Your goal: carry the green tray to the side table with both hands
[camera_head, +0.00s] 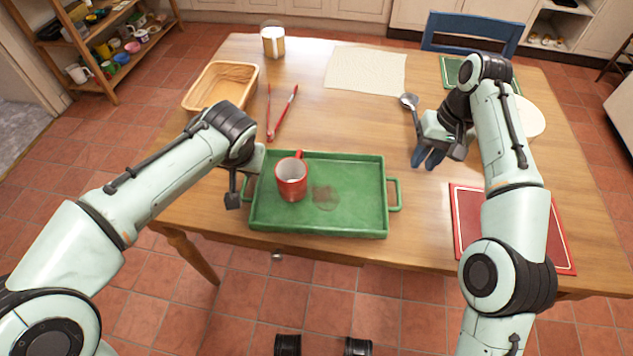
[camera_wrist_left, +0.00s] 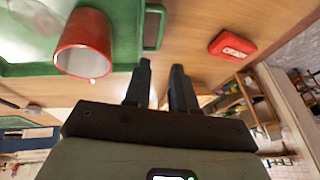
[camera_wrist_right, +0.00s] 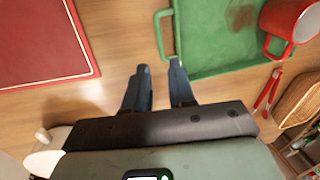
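The green tray (camera_head: 345,222) lies flat on the wooden table near its front edge, with a loop handle on each short side. A red mug (camera_head: 291,180) stands upright on its left half, beside a brown patch. My left gripper (camera_head: 245,182) is at the tray's left end; in the left wrist view its fingers (camera_wrist_left: 160,70) are apart and empty, with the handle (camera_wrist_left: 153,27) ahead of them. My right gripper (camera_head: 427,159) is off the tray's right end; in the right wrist view its fingers (camera_wrist_right: 160,68) are apart, with the right handle (camera_wrist_right: 161,35) ahead. No side table is identifiable.
A basket (camera_head: 212,82), red tongs (camera_head: 281,115), a cream cloth (camera_head: 365,72) and a cup (camera_head: 273,40) are behind the tray. A ladle (camera_head: 410,102) lies near my right gripper. A red mat (camera_head: 468,232) lies right. A blue chair (camera_head: 473,30) stands behind the table.

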